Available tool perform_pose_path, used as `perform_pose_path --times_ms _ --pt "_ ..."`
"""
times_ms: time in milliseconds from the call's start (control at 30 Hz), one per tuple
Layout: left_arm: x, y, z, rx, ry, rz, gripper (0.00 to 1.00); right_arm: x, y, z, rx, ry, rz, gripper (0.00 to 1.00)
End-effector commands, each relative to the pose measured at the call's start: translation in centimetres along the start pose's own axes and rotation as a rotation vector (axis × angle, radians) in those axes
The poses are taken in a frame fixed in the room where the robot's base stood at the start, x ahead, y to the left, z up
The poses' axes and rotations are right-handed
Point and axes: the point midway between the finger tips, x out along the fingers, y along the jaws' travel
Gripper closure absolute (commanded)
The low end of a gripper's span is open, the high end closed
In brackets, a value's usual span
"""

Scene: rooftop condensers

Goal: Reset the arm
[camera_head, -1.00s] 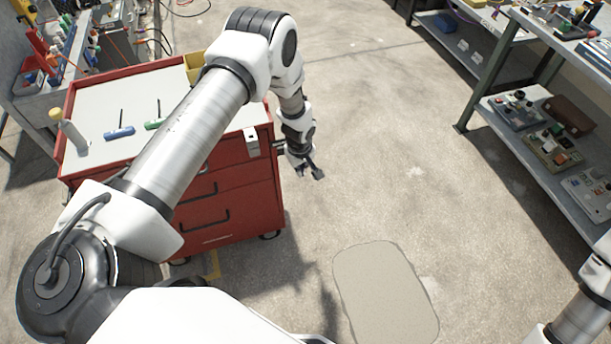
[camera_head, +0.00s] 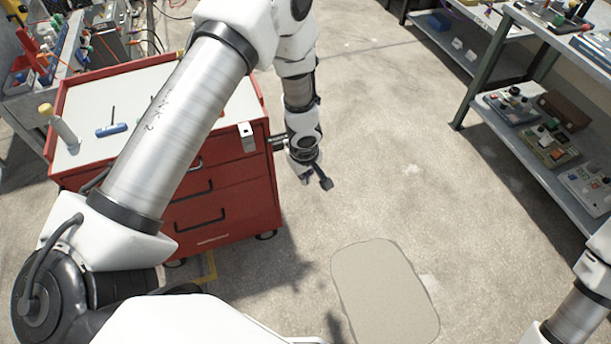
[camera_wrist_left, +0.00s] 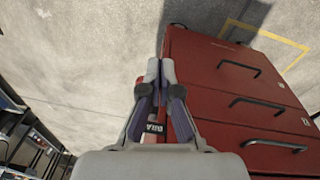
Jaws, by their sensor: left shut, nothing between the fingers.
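My left arm reaches across the head view from the lower left, bent at the elbow, with its forearm hanging down. My left gripper (camera_head: 324,183) hangs just right of the red tool cart (camera_head: 225,205), over bare floor. In the left wrist view the gripper (camera_wrist_left: 160,70) has its fingertips together with nothing between them. The cart's drawer front (camera_wrist_left: 235,85) lies to the right of the fingers there; I cannot tell how wide the gap is. Part of my right arm shows at the lower right of the head view; its gripper is outside the picture.
A glue-like bottle (camera_head: 62,127) and a blue-handled screwdriver (camera_head: 111,130) are on the cart top. A metal shelf bench (camera_head: 545,165) with control boxes stands at the right. A cluttered bench (camera_head: 35,95) is at the far left. The middle floor, with a grey patch (camera_head: 385,290), is clear.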

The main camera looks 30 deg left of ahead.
Motion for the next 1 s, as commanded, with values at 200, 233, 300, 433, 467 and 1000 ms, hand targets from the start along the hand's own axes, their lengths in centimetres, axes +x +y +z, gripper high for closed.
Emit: perform_pose_path --times_ms 200,233,300,433,467,1000 --pt "0.0 0.0 0.0 0.0 0.0 0.0 1.0 0.0 0.0 0.0 0.0 0.0 0.0 1.0" --pt "0.0 0.0 0.0 0.0 0.0 0.0 1.0 0.0 0.0 0.0 0.0 0.0 0.0 1.0" --pt "0.5 -0.4 0.2 0.0 -0.006 -0.01 1.0 0.0 0.0 0.0 0.0 0.0 0.0 1.0" --pt "2.9 -3.8 2.4 -0.005 -0.052 -0.085 1.0 0.0 0.0 0.0 0.0 0.0 0.0 1.0" --pt "3.4 -5.2 3.3 -0.019 -0.07 -0.113 1.0 0.0 0.0 0.0 0.0 0.0 0.0 1.0" --pt "2.5 -22.6 15.6 0.682 -0.197 -0.063 1.0 0.0 0.0 0.0 0.0 0.0 0.0 1.0"
